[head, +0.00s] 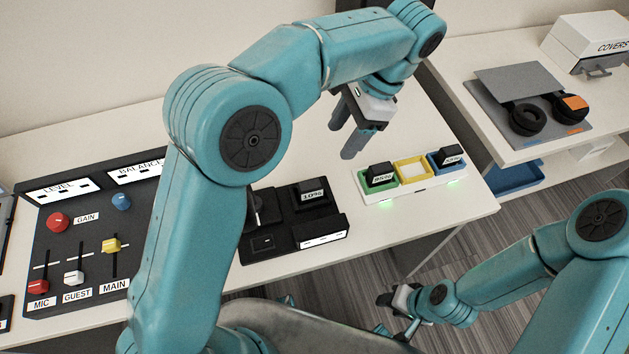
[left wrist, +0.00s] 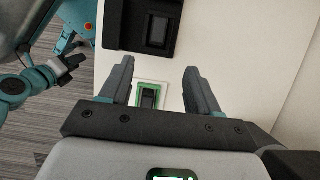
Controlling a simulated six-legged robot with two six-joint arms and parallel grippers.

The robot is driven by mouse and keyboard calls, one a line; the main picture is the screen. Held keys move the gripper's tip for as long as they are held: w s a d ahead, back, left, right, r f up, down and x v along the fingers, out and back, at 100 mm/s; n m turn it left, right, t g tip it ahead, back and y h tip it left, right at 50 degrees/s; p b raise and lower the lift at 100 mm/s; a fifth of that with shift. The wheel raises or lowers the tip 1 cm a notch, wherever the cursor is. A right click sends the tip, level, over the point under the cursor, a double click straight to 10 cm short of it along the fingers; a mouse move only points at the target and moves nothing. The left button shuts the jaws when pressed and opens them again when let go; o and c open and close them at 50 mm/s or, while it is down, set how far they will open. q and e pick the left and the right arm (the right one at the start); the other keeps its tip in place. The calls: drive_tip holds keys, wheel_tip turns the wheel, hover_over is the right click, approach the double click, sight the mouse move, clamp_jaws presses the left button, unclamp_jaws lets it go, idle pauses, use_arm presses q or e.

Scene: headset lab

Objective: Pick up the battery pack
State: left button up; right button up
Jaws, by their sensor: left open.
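Several black battery packs show. One (head: 380,174) sits in the green bay of the white charging dock (head: 422,187); its label seems to read 85%. Another (head: 450,157) sits in the blue bay, and the yellow bay (head: 411,170) is empty. A third (head: 312,193), labelled 10%, sits in a black device (head: 320,229). My left gripper (head: 348,136) is open and empty, above the table behind the dock. In the left wrist view the green-bay pack (left wrist: 149,96) shows between its fingers (left wrist: 157,72), apart from them. My right gripper (head: 398,302) is low, off the table's front edge.
A black control panel (head: 88,235) with knobs and sliders lies at the left of the table. A second table at the right holds a grey mat (head: 490,90) with headphones (head: 528,119) and a white COVERS box (head: 586,40). A floor gap separates the tables.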

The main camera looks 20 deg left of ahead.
use_arm(q)
drive_tip(key=b, duration=0.2)
approach(311, 185)
drive_tip(key=x, duration=0.5)
drive_tip(key=shift+w+f, duration=0.1)
drive_tip(key=shift+w, duration=0.25)
drive_tip(key=x, duration=0.5)
drive_tip(key=shift+s+a+f, duration=0.1)
drive_tip(key=shift+s+a, duration=0.05)
drive_tip(key=shift+s, duration=0.15)
drive_tip(key=c, duration=1.1)
